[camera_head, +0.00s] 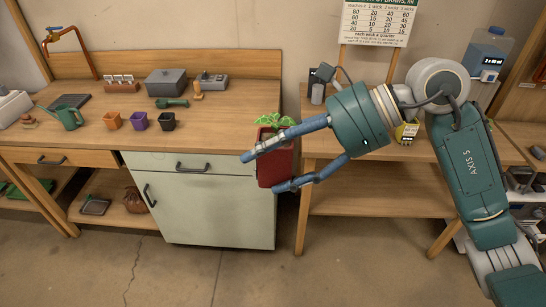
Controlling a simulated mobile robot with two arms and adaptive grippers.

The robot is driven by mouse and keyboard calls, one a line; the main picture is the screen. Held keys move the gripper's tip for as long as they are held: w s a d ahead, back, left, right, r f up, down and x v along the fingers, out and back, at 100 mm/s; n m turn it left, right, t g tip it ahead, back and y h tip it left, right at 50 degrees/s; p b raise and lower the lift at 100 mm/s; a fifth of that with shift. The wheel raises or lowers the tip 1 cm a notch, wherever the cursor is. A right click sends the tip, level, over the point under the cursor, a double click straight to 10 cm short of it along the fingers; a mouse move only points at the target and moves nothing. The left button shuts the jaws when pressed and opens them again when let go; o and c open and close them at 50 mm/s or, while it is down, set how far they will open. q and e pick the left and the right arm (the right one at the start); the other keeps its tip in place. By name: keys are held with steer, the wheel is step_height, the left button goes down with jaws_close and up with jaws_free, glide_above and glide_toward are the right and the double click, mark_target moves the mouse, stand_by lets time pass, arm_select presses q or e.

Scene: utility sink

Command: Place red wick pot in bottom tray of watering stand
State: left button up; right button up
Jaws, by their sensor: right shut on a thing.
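The red wick pot (275,167) holds a small green plant (274,120). My right gripper (262,171) is shut on the pot, with one blue finger across its upper part and the other below. The pot hangs in front of the right edge of the bench, by the pale green cabinet, and looks slightly tilted. I cannot make out a watering stand with trays for certain. My left gripper is not in view.
Orange, purple and black pots (139,121) stand in a row on the wooden bench (230,100), near a green watering can (68,117). A grey lidded box (166,83) is behind. A separate wooden table (385,188) with a lower shelf is at right.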

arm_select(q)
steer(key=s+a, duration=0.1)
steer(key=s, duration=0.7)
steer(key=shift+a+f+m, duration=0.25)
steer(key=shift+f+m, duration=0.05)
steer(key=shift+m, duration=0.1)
arm_select(e)
steer(key=s+d+f+m+t+h, duration=0.1)
steer(key=s+d+f+m+t, duration=0.1)
steer(key=d+f, duration=0.4)
steer(key=s+d+f+m+t+h, duration=0.1)
steer(key=d+f+m+t, duration=0.3)
steer(key=d, duration=1)
step_height(320, 180, down, 3)
steer(key=shift+s+d+r+m, duration=0.15)
steer(key=shift+s+d+m, duration=0.25)
steer(key=shift+s+m, duration=0.15)
steer(key=shift+s+f, duration=0.2)
